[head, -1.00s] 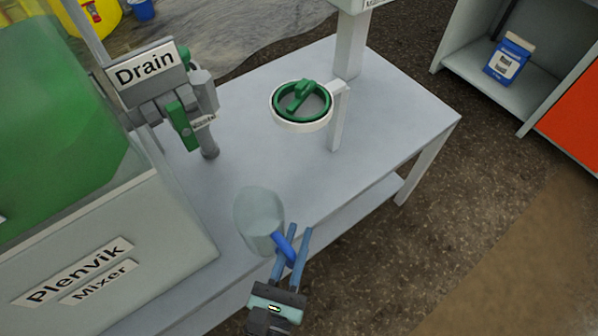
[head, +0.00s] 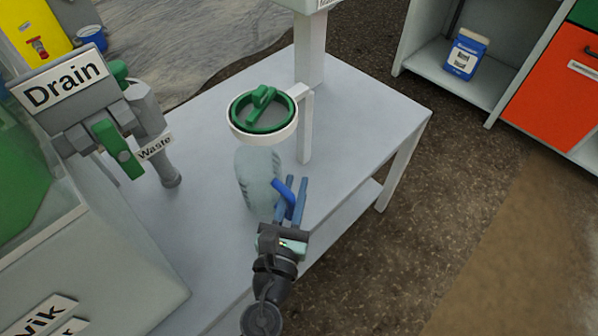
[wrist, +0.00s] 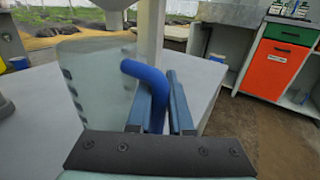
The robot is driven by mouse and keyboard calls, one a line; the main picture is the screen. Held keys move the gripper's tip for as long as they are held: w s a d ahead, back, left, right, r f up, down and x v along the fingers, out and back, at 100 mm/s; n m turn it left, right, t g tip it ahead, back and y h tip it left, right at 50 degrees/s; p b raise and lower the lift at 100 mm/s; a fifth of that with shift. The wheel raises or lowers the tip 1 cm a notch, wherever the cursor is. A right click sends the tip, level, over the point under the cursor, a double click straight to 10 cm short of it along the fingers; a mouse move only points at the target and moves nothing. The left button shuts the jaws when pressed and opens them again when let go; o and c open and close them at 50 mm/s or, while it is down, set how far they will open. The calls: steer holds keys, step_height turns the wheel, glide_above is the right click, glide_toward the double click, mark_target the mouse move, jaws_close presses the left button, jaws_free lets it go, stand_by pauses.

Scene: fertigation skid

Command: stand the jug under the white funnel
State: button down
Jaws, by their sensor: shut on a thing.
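The jug (head: 256,180) is clear and pale with a blue handle (head: 284,194). My gripper (head: 290,202) is shut on that handle, and the jug is upright. In the wrist view the blue handle (wrist: 146,75) lies between my two fingers (wrist: 166,105), with the jug's clear wall (wrist: 100,75) to their left. The white funnel (head: 262,138) is a white ring on a bracket, with a green piece inside it. In the head view the jug's top is just below the funnel's near edge and partly hidden by it. I cannot tell whether the jug's base touches the bench.
The grey bench (head: 365,120) is clear to the right of the funnel post (head: 305,130). The Drain valve assembly (head: 110,120) with a Waste pipe stands to the left. A shelf (head: 470,88) with a blue-and-white carton (head: 466,55) is at the back right.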

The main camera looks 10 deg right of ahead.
steer(key=x, duration=0.2)
steer(key=f+b+x, duration=0.1)
steer(key=x, duration=0.2)
steer(key=shift+s+f+b, duration=0.15)
steer(key=shift+f+b, duration=0.1)
steer(key=shift+b, duration=0.05)
steer(key=shift+f, duration=0.2)
steer(key=c, duration=0.8)
jaws_free()
steer(key=shift+r, duration=0.15)
